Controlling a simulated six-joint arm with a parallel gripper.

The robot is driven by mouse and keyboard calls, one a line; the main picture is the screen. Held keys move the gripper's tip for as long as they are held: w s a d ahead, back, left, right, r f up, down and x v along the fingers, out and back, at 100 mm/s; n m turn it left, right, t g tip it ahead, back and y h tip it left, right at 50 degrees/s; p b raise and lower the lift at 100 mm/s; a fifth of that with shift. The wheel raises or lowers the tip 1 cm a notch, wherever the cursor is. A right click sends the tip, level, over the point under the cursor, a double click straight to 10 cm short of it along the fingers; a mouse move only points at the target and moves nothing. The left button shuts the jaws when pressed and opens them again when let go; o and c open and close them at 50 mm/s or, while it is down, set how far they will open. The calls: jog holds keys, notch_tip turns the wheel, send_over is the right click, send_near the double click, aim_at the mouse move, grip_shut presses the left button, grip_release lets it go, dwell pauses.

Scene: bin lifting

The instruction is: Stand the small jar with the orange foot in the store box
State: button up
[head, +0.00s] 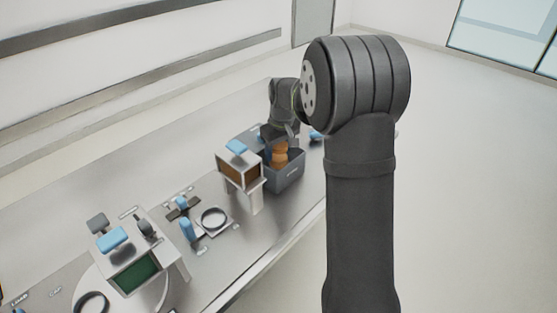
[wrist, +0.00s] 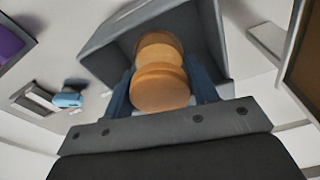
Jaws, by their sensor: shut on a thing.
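The small jar with the orange foot shows as stacked orange rounded parts (wrist: 160,86) between my gripper's two dark blue fingers in the wrist view. My gripper (wrist: 158,92) is shut on it. The store box seems to be the grey open box (wrist: 110,55), whose walls rise around the jar in the wrist view. In the head view the jar (head: 280,158) shows orange within the opening of the grey box (head: 290,180), below my gripper (head: 281,140). I cannot tell whether the jar touches the box floor.
A white stand with a brown front and a blue top piece (head: 238,147) stands close left of the box. A black ring (head: 213,218), blue parts (head: 187,230) and a stand with a green screen (head: 136,273) lie farther left. The bench's front edge (head: 262,280) is near.

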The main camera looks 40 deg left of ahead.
aim_at(279, 160)
jog(key=shift+f, duration=2.1)
jog(key=shift+f, duration=0.15)
jog(key=o, duration=1)
jog(key=r, duration=0.4)
jog(key=d+r, duration=0.1)
jog(key=r, duration=0.7)
jog(key=shift+s+d+r, duration=0.15)
jog(key=shift+d, duration=0.05)
